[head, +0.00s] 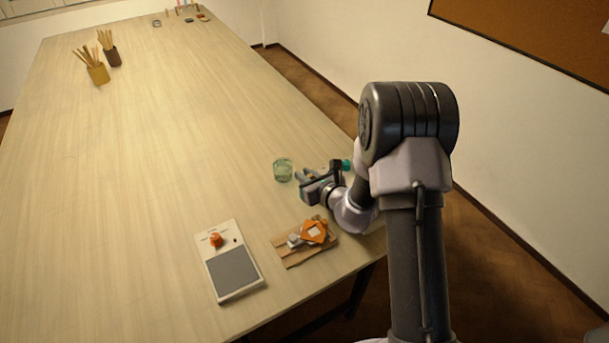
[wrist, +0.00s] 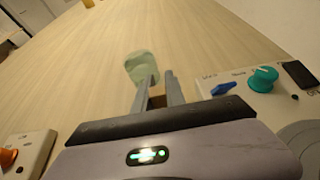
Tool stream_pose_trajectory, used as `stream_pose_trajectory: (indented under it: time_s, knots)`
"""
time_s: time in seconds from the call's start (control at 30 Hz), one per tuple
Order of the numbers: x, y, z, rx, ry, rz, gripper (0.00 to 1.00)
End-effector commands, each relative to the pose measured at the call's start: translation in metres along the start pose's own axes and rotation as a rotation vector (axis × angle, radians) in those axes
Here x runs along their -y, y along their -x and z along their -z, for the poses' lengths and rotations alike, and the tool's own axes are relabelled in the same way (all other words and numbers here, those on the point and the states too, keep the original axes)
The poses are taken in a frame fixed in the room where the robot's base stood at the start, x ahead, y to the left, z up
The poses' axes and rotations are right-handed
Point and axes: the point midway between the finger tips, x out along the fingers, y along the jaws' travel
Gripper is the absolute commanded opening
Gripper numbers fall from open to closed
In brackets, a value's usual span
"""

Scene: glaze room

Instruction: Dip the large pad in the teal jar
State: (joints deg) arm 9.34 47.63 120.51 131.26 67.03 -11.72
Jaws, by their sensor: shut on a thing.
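The pale teal glass jar (head: 283,170) stands on the table just left of my gripper. In the wrist view the jar (wrist: 141,68) is beyond my fingertips, slightly left of them. My gripper (head: 304,178) is low over the table, beside the jar and apart from it in the head view. In the wrist view my gripper (wrist: 161,78) is shut on a small brown thing (wrist: 157,101) between its fingers. Most of that thing is hidden, so I cannot tell whether it is the large pad.
A wooden board (head: 292,259) holds an orange square piece (head: 314,231) and a whitish block. A white device (head: 230,263) with an orange knob is left of it. A teal-knobbed device (wrist: 262,80) is right in the wrist view. Brush pots (head: 98,73) stand far left; mid-table is clear.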

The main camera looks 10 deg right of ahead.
Motion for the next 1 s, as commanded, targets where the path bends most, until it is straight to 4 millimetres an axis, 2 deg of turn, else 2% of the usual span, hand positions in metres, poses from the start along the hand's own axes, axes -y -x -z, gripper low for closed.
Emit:
stream_pose_trajectory:
  time_s: [1.0]
  knots:
    - [-0.0005, -0.0020, 0.0053, -0.002, 0.000, 0.000, 0.00]
